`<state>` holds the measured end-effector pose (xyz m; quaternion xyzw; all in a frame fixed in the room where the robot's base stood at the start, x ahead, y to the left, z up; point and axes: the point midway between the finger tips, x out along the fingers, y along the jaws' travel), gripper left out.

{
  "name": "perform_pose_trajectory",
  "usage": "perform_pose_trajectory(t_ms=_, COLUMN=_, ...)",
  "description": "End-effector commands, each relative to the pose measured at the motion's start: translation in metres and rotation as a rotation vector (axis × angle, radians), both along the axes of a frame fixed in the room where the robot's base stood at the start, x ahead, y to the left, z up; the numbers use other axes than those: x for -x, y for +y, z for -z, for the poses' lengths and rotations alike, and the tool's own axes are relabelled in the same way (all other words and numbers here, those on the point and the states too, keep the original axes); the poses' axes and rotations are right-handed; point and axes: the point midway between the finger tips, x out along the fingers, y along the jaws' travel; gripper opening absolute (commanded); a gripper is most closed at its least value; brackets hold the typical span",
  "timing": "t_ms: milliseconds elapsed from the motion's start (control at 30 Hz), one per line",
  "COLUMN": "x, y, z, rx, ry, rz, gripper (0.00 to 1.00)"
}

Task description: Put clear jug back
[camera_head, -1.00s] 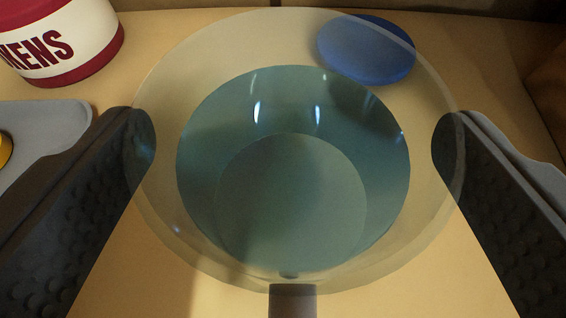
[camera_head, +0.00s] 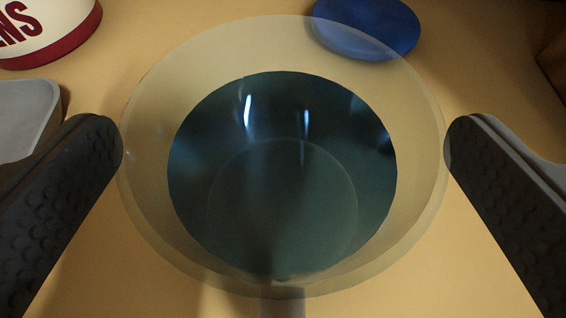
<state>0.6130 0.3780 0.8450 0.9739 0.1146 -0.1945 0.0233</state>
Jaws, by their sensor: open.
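The clear jug (camera_head: 285,255) is see-through, with a wide round rim and dark blue-green liquid inside. I see it from above, in the middle of the view, on the tan surface. A short grey handle (camera_head: 283,302) shows at its near side, cut off by the bottom edge. My gripper (camera_head: 283,138) is open, with one dark, studded finger on each side of the jug. The left fingertip is at or very near the rim, and the right fingertip is close to the rim too. I cannot tell whether either touches. Nothing else is between the fingers.
A blue disc (camera_head: 380,30) lies just behind the jug, partly seen through its rim. A white and red canister with lettering (camera_head: 45,28) stands at the back left. A grey tray-like thing (camera_head: 28,112) is at the left. The tan surface (camera_head: 200,30) is clear at the back middle.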

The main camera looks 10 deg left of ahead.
Motion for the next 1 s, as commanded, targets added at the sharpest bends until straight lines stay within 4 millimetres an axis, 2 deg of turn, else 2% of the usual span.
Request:
perform_pose_trajectory(t_ms=167, x=0.017, y=-0.004, z=-0.009, rx=0.002, ry=0.0, rz=-0.001, gripper=1.0)
perform_pose_trajectory(t_ms=600, x=0.087, y=-0.02, z=-0.038, rx=0.002, ry=0.001, rz=-0.003, gripper=1.0)
perform_pose_trajectory(t_ms=800, x=0.104, y=-0.023, z=-0.046, rx=0.0, ry=-0.001, rz=-0.003, gripper=1.0)
perform_pose_trajectory(t_ms=1000, x=0.108, y=-0.025, z=-0.046, rx=0.0, ry=0.0, rz=-0.003, gripper=1.0)
